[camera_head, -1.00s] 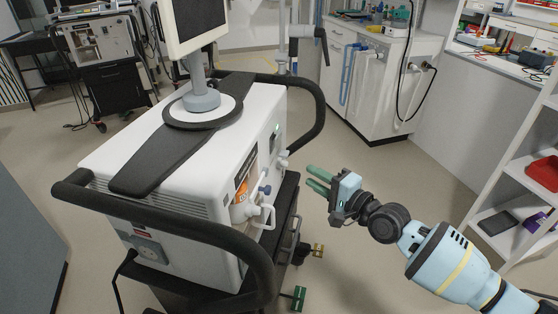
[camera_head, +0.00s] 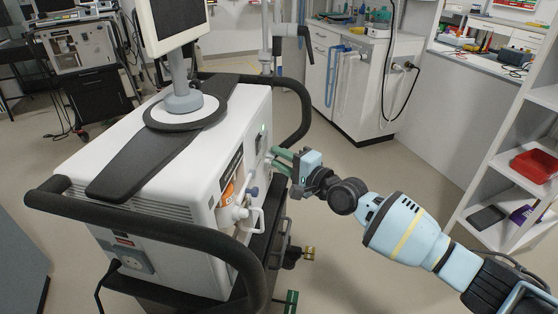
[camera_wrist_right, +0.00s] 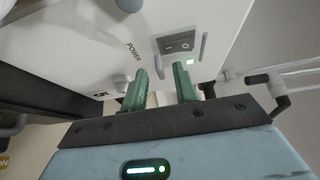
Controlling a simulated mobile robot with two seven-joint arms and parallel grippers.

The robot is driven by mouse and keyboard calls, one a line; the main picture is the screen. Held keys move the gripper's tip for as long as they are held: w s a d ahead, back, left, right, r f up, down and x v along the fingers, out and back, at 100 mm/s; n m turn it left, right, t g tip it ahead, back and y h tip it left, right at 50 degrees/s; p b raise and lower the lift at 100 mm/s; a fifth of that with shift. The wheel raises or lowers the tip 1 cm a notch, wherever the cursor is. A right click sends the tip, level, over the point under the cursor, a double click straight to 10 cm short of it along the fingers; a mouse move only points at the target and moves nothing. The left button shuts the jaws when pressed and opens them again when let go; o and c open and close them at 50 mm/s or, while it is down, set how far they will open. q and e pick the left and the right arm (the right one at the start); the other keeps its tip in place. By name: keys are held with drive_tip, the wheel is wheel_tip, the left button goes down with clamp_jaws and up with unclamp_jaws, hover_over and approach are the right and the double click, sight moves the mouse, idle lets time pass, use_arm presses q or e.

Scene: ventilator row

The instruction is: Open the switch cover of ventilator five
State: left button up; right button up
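The ventilator (camera_head: 180,155) is a white cart-mounted box with a black carrying rail. In the right wrist view its panel (camera_wrist_right: 100,35) reads POWER and bears an upside-down 5. A grey switch plate (camera_wrist_right: 180,43) sits beside that word, with a thin grey bar at its right and a green light below. I cannot tell whether its cover is a separate lid or how it stands. My right gripper (camera_head: 274,157) is at the ventilator's right side face. In the right wrist view its green fingers (camera_wrist_right: 163,80) are apart, with nothing between them, just below the switch plate. My left gripper is out of view.
A black handle rail (camera_head: 300,110) curves out behind the gripper. White knobs and an L-shaped tube (camera_head: 248,212) stick out in front of it on the same face. A white shelf with a red bin (camera_head: 534,166) stands at the right.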

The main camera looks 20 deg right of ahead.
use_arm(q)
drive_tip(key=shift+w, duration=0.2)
use_arm(e)
drive_tip(key=shift+w+a, duration=0.15)
drive_tip(key=shift+w, duration=0.15)
drive_tip(key=shift+c, duration=0.4)
clamp_jaws()
